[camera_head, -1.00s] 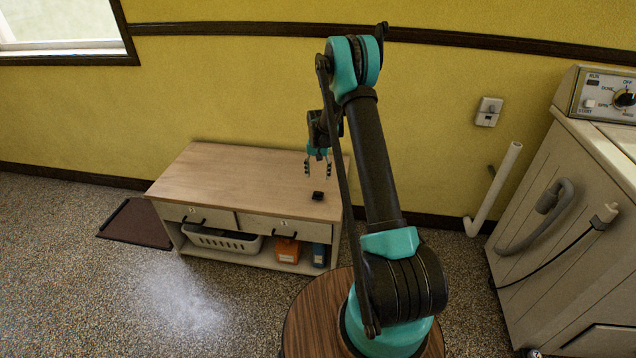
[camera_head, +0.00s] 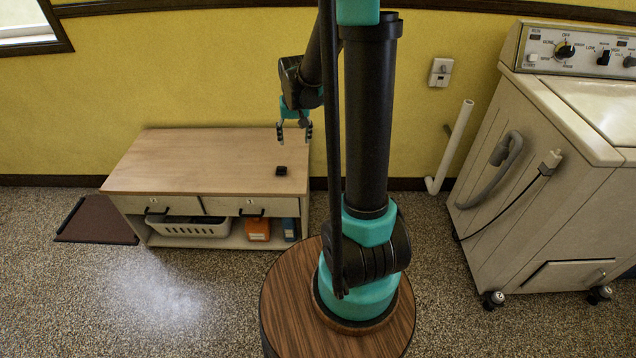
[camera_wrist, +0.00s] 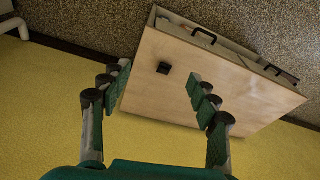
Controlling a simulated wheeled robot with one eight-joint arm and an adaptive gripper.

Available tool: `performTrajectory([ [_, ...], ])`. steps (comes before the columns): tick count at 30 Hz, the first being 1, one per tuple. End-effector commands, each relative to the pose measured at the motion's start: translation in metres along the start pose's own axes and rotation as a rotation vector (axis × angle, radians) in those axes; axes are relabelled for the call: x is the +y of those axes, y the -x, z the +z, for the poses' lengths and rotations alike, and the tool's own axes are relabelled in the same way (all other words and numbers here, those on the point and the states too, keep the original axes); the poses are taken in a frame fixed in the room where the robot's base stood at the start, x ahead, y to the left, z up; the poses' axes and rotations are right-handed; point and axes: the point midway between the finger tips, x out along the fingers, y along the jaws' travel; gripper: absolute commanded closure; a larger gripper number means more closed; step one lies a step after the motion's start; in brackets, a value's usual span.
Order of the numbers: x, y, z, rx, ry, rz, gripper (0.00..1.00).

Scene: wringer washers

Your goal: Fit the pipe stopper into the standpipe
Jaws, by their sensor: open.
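The pipe stopper, a small black piece (camera_head: 281,170), rests on the wooden top of the low cabinet near its right end. It also shows in the wrist view (camera_wrist: 164,68), lying beyond and between my fingers. My gripper (camera_head: 294,137) is open and empty, above and a little behind the stopper, not touching it. In the wrist view its two fingers (camera_wrist: 155,85) are spread wide. The standpipe, a white pipe (camera_head: 455,145), stands by the yellow wall at the right, its upper end tilted to the right.
The cabinet (camera_head: 190,160) has two drawers, with a white basket (camera_head: 190,227), an orange box (camera_head: 257,229) and a blue box below. A washer (camera_head: 545,190) with a hanging grey hose stands right of the standpipe. A dark mat (camera_head: 97,219) lies at left.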

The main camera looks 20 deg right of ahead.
Motion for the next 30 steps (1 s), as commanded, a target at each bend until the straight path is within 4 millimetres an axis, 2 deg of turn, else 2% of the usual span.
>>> performTrajectory([
  [1, 0.004, 0.010, 0.019, 0.012, 0.010, -0.002, 0.39],
  [7, 0.019, 0.033, 0.085, 0.067, 0.056, -0.007, 0.39],
  [12, 0.030, 0.040, 0.142, 0.113, 0.095, -0.009, 0.39],
  [16, 0.037, 0.039, 0.178, 0.142, 0.120, -0.009, 0.39],
  [22, 0.043, 0.035, 0.206, 0.167, 0.141, -0.008, 0.39],
  [30, 0.043, 0.035, 0.209, 0.171, 0.145, -0.008, 0.39],
])
